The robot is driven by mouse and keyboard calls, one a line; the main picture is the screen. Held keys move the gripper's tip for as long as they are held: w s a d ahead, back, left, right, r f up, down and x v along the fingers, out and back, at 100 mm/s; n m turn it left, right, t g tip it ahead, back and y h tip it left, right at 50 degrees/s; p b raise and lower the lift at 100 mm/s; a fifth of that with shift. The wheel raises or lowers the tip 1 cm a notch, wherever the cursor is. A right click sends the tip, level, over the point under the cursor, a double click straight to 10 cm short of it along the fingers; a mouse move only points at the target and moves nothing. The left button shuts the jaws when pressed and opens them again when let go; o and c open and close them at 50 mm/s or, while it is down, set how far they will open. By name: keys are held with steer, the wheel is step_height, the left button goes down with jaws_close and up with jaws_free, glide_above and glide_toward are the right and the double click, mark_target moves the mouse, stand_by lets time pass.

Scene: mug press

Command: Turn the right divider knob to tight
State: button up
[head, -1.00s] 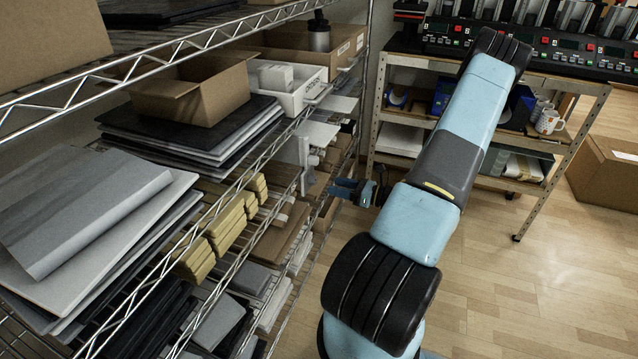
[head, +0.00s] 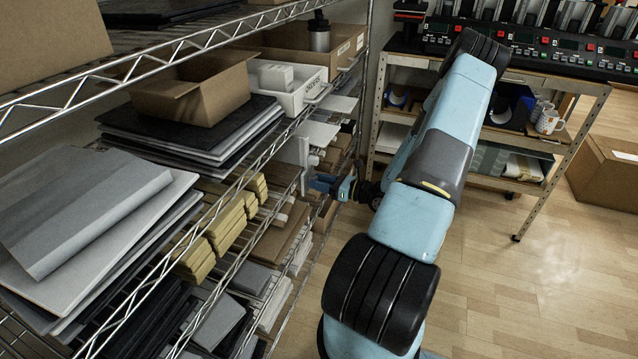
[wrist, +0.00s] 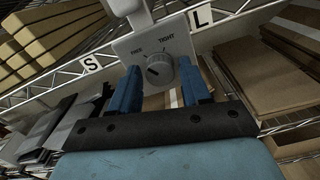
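The divider knob (wrist: 158,69) is a grey round dial with a dark pointer line, on a light grey plate (wrist: 181,44) marked FREE on the left and TIGHT on the right. In the wrist view the pointer line is tilted toward the upper left, on the FREE side. My gripper (wrist: 164,84) has two blue fingers, open, one on each side of the knob and a little below it in the picture. I cannot tell whether they touch it. In the head view my gripper (head: 312,181) is at the shelf edge beside the white divider (head: 304,152); the dial face is not visible there.
Shelf labels S (wrist: 91,63) and L (wrist: 201,16) flank the plate on the wire shelf edge. Yellow stacks (head: 225,222) and flat brown boards (head: 283,232) lie on the shelf at left.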

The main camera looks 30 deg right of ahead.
steer(key=c, duration=0.7)
steer(key=shift+a, duration=0.2)
steer(key=shift+c, duration=0.4)
steer(key=shift+d, duration=0.15)
steer(key=shift+m, duration=0.3)
steer(key=shift+d+f+m, duration=0.1)
steer(key=shift+m, duration=3.25)
steer(key=shift+d+m, duration=0.1)
steer(key=shift+m, duration=3.25)
